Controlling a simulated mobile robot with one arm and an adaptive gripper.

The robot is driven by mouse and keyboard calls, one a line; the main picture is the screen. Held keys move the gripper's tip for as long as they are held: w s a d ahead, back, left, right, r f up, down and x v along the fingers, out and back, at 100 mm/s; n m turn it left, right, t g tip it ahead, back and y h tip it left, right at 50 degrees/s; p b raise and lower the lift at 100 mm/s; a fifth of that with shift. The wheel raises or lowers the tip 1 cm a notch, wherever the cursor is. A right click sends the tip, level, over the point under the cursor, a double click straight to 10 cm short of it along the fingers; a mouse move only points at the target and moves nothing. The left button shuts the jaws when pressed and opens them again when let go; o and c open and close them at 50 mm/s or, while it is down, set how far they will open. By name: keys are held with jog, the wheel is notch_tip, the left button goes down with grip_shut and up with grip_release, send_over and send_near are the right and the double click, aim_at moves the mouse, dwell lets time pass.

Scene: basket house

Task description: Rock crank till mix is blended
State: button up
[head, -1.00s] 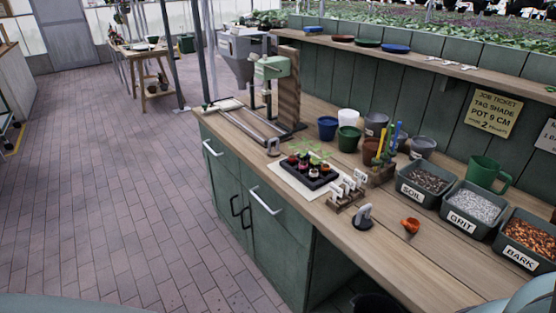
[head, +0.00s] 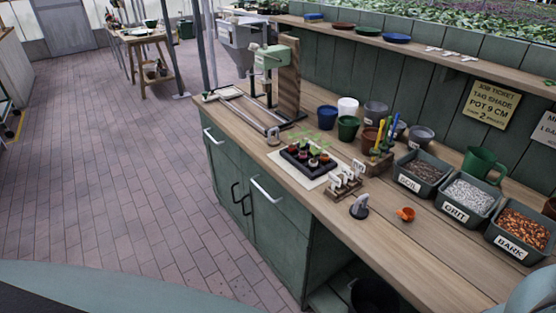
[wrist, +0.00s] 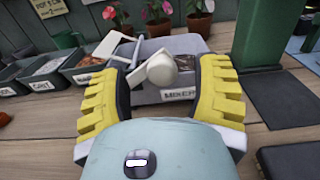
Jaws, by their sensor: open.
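The mixer (wrist: 190,47) is a grey box with a label reading MIXER, standing on the wooden bench in the wrist view. A pale crank handle with a rounded cream knob (wrist: 162,69) sticks out in front of it toward me. My gripper (wrist: 165,78) has its yellow-padded fingers spread, one on each side of the knob. The knob appears between or just beyond the fingertips, with visible gaps on both sides. The contents of the mixer are mostly hidden. Neither the mixer nor my gripper can be made out in the head view.
Bins labelled SOIL (head: 424,171), GRIT (head: 470,196) and BARK (head: 521,233) line the bench, with a green jug (head: 482,163) behind. In the wrist view, potted flowers (wrist: 156,22) stand behind the mixer and a green post (wrist: 260,32) rises at right.

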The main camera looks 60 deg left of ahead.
jog(key=shift+w, duration=1)
grip_shut()
